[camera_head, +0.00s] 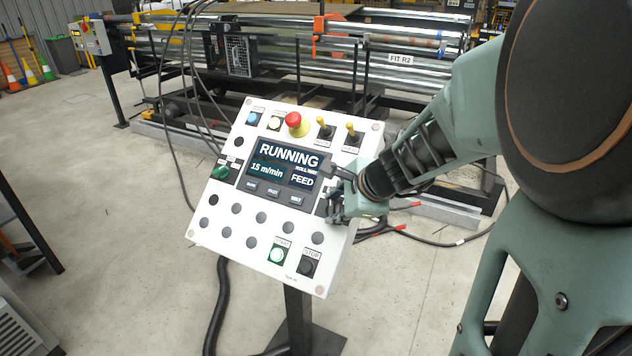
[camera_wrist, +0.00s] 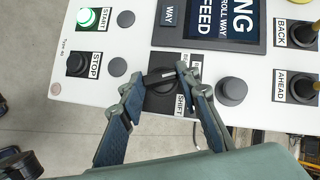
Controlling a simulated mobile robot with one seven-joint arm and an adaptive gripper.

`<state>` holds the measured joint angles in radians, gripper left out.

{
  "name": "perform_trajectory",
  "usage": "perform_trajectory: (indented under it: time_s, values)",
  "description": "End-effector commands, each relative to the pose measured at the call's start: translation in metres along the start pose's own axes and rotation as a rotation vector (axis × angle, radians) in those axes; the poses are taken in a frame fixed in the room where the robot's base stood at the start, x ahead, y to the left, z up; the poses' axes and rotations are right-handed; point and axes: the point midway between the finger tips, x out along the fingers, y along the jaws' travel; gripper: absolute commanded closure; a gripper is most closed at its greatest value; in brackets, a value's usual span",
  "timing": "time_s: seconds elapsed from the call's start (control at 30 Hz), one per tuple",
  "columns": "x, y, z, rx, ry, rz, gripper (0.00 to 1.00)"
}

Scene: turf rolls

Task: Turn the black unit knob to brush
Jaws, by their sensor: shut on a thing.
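The black unit knob (camera_wrist: 158,78) sits on a black square plate on the control panel (camera_head: 212,192). My gripper (camera_wrist: 160,82) has one finger at each end of the knob's bar and is shut on it. The bar lies nearly level in the wrist view, with a pale mark towards its right end. In the head view my gripper (camera_head: 341,196) is at the panel's right edge and hides the knob. The screen (camera_head: 286,166) reads RUNNING, 15 m/min, FEED.
A lit green START button (camera_head: 277,254) and a dark STOP button (camera_head: 308,266) are at the panel's lower right. A red emergency button (camera_head: 297,124) and two yellow-tipped levers (camera_head: 324,127) are along the top. A roller machine (camera_head: 390,60) stands behind. Cables lie on the floor.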

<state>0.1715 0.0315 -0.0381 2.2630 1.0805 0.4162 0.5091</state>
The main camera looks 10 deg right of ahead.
Motion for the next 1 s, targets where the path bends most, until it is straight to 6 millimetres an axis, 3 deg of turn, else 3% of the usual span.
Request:
perform_trajectory:
  time_s: [0.17, 0.2, 0.33, 1.0]
  values:
    - [-0.0001, 0.0001, 0.0003, 0.000, -0.001, 0.001, 0.94]
    - [0.0000, 0.0001, 0.0003, 0.000, -0.001, 0.001, 0.66]
    - [0.0000, 0.0001, 0.0002, 0.000, 0.000, 0.001, 0.52]
    - [-0.0037, -0.0038, 0.0015, -0.052, 0.000, 0.041, 0.52]
